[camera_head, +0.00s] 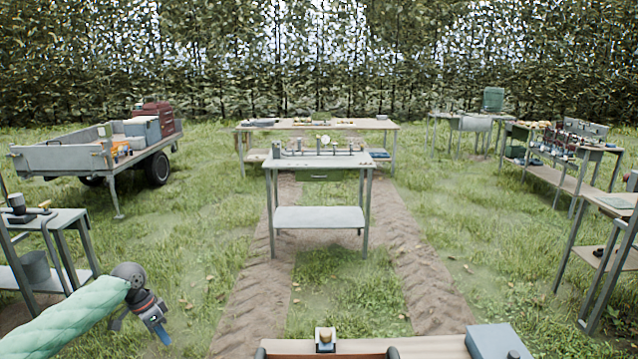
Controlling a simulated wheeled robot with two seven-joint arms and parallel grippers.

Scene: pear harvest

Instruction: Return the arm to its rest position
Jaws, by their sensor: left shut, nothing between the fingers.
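My left arm in its quilted green sleeve reaches in from the bottom left. My left gripper (160,328) hangs at its end, tilted downward, with a dark wrist and a blue tip. It is shut and holds nothing that shows. It is over the grass, to the right of the left table and apart from it. My right arm and gripper are not in the picture.
A table (60,215) with a bucket stands at the left. A wooden surface (425,346) with a grey box (497,342) lies at the bottom edge. A metal table (318,215) stands mid-picture. A trailer (60,158) and workbenches surround open grass.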

